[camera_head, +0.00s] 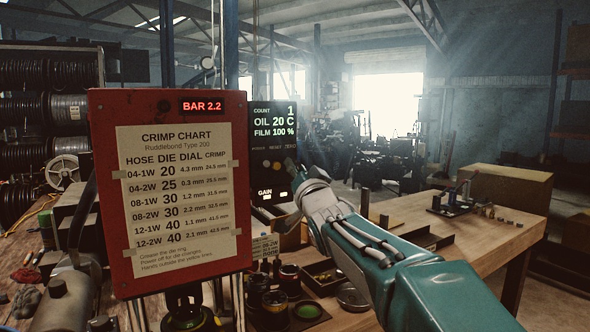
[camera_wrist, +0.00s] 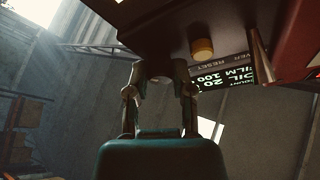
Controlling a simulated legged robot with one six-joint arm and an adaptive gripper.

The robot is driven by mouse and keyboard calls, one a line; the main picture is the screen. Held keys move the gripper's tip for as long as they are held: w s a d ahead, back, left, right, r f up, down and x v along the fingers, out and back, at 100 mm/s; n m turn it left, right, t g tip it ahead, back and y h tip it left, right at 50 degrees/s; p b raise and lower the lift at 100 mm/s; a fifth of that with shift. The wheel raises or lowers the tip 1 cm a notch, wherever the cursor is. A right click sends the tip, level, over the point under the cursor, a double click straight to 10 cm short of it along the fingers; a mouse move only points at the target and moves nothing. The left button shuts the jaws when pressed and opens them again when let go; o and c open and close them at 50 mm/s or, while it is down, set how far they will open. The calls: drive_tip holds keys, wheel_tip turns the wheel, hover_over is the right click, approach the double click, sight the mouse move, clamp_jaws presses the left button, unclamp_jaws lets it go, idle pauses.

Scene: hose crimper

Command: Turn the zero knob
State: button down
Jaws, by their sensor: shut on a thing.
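The dark control panel (camera_head: 272,140) stands right of the red chart board, its display lit with count, oil and film lines. The ZERO label shows at its right side; the zero knob under it is hidden behind my gripper (camera_head: 304,186) in the head view. In the wrist view, my gripper (camera_wrist: 160,75) has its two fingers up at the panel's face, closed on the zero knob, which is mostly hidden between the fingertips. A yellow knob (camera_wrist: 202,48) by the RESET label sits just right of the fingers, apart from them.
The red crimp chart board (camera_head: 170,190) stands close on the left, with a red BAR 2.2 readout. Dies and small parts crowd the bench below the panel. A wooden table (camera_head: 450,225) lies to the right. Free air surrounds my arm on the right.

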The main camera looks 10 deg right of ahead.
drive_tip(key=n+y, duration=0.2)
drive_tip(key=n, duration=0.2)
drive_tip(key=n+y, duration=0.2)
drive_tip(key=n, duration=0.2)
drive_tip(key=shift+w+d+f+n, duration=0.1)
drive_tip(key=shift+d+n, duration=0.05)
drive_tip(key=shift+n, duration=0.25)
drive_tip(key=shift+n+g+y, duration=0.4)
drive_tip(key=shift+y, duration=0.1)
drive_tip(key=shift+c, duration=2.4)
unclamp_jaws()
